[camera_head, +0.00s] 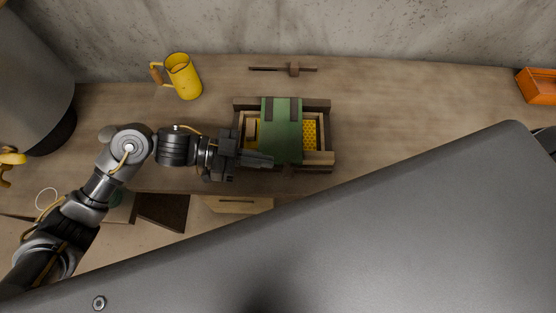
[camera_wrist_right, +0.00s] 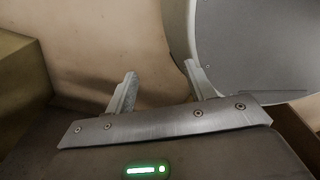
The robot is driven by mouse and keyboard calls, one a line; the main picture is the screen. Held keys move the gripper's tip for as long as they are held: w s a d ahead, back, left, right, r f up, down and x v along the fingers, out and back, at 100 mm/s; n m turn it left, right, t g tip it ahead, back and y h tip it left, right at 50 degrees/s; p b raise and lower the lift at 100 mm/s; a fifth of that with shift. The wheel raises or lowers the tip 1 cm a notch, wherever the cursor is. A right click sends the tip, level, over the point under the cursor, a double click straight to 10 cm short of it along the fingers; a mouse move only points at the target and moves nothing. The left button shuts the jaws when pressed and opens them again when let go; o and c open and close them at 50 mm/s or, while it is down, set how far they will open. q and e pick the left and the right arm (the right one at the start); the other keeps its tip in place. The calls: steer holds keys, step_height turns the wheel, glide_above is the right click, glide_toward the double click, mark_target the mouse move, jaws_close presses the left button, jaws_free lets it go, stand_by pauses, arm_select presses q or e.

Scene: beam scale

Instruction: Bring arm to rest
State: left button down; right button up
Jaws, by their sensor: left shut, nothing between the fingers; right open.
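My left gripper (camera_head: 268,160) is shut and empty in the head view. Its fingers point right, at the front left part of a wooden box (camera_head: 322,158) with a green cover (camera_head: 281,135) across it. From above I cannot tell whether the fingers touch the box or cover. My left arm comes in from the lower left and bends at the elbow. My right gripper (camera_wrist_right: 160,72) shows only in the right wrist view. Its two fingers stand apart with nothing between them. My right arm is hidden in the head view.
A small dark beam (camera_head: 294,69) lies behind the box. A yellow mug (camera_head: 184,77) stands at the back left, and an orange tray (camera_head: 538,88) at the far right. The table right of the box is clear. A large grey surface blocks the head view's lower right.

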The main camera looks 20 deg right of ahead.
arm_select(q)
steer(key=b+v, duration=0.1)
steer(key=v, duration=0.4)
steer(key=shift+w+a+r, duration=0.1)
steer(key=shift+w+a, duration=0.05)
steer(key=shift+a, duration=0.2)
steer(key=shift+d, duration=0.1)
